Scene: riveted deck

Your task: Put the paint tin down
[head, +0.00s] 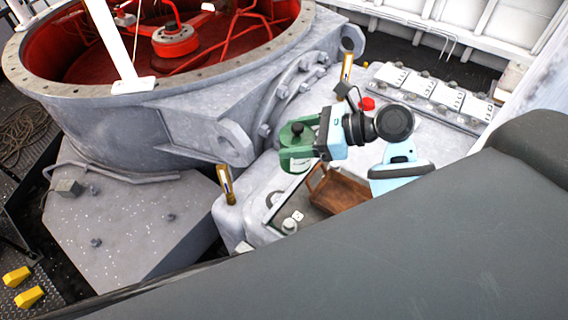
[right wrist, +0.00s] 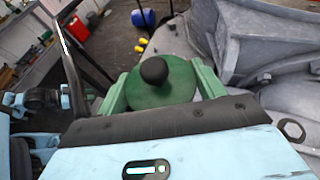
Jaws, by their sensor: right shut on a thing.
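The paint tin (head: 291,137) is a green round tin with a black knob on its top. My right gripper (head: 299,146) has green fingers and is shut on the tin. In the right wrist view the tin (right wrist: 170,88) sits between the two fingers (right wrist: 160,92), knob toward the camera. In the head view the tin is over the pale grey metal top (head: 255,180), up and left of a brown tray. I cannot tell whether its base touches anything, as its underside is hidden. My left gripper is not in view.
The brown tray (head: 340,192) lies below my right wrist, partly covered. A white cube (head: 298,216), a small grey round piece (head: 289,227) and a red object (head: 367,104) are nearby. Brass-coloured posts (head: 225,185) stand up. A large riveted ring (head: 150,105) fills the left.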

